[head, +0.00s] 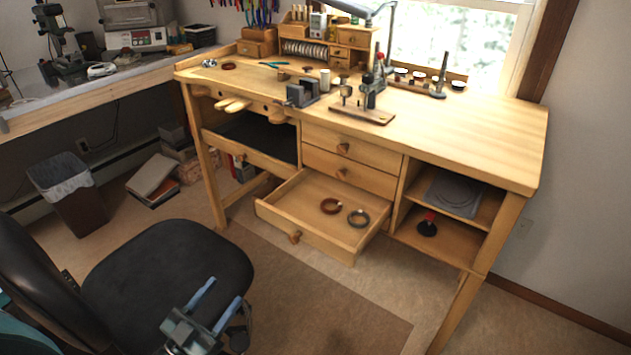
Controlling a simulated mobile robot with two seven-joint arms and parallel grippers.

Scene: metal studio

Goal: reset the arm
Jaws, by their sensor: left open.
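My left gripper (218,300) is at the bottom of the head view, in front of the black chair seat. Its two blue-tipped fingers are apart and nothing is between them. It is well short of the wooden workbench (470,140). My right gripper is not in view.
A black office chair (165,270) fills the lower left. A bin (72,192) stands behind it. Bare floor lies at the lower right.

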